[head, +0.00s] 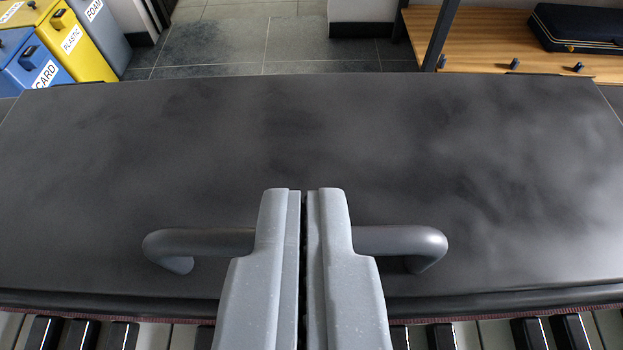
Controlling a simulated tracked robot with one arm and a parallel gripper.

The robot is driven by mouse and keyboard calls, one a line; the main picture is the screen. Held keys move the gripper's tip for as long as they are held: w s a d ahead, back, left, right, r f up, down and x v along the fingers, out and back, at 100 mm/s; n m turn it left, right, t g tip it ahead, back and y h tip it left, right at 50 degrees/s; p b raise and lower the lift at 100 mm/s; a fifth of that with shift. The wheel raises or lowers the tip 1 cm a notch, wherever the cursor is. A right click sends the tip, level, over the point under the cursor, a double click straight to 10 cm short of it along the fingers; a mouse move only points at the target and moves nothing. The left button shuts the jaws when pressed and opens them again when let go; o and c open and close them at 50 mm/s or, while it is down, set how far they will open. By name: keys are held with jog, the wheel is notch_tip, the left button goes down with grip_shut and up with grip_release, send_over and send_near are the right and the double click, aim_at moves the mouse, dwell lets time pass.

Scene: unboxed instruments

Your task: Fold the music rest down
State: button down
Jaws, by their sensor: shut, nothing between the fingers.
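A wide, matte dark panel (300,130), which looks like the music rest, fills the middle of the view behind the piano keys. I cannot tell its exact tilt from this one view. A dark grey bar handle (405,241) with bent ends stands out from the panel near its lower edge. My gripper (304,195) is shut and empty. Its fingers lie in front of the handle's middle and hide that part. I cannot tell whether they touch the handle or the panel.
Black and white piano keys (155,335) run along the bottom. Beyond the panel, blue, yellow and grey bins (75,40) stand at the far left. A wooden shelf (470,50) with a dark instrument case (575,28) is at the far right. Tiled floor (240,45) lies between.

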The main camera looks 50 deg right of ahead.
jog(key=shift+s+a+f+p, duration=0.65)
jog(key=shift+s+a+p, duration=0.85)
jog(key=shift+s+a, duration=1.75)
jog(key=w+a+r+n+t+y+p, duration=0.2)
jog(key=w+a+r+n+y+p, duration=0.1)
jog(key=a+r, duration=0.7)
jog(key=w+a+r+n+t+y+p, duration=0.25)
jog(key=a+r, duration=0.45)
jog(key=r, duration=0.4)
jog(key=s+r+n+t+y+p, duration=0.1)
jog(key=s+r+n+y+p, duration=0.1)
jog(key=r, duration=1.2)
jog(key=s+r+n+t+y+p, duration=0.2)
jog(key=s+r+n, duration=0.1)
jog(key=r, duration=1)
jog(key=shift+s+a+r, duration=0.4)
jog(key=shift+s, duration=0.4)
jog(key=shift+n+y, duration=0.25)
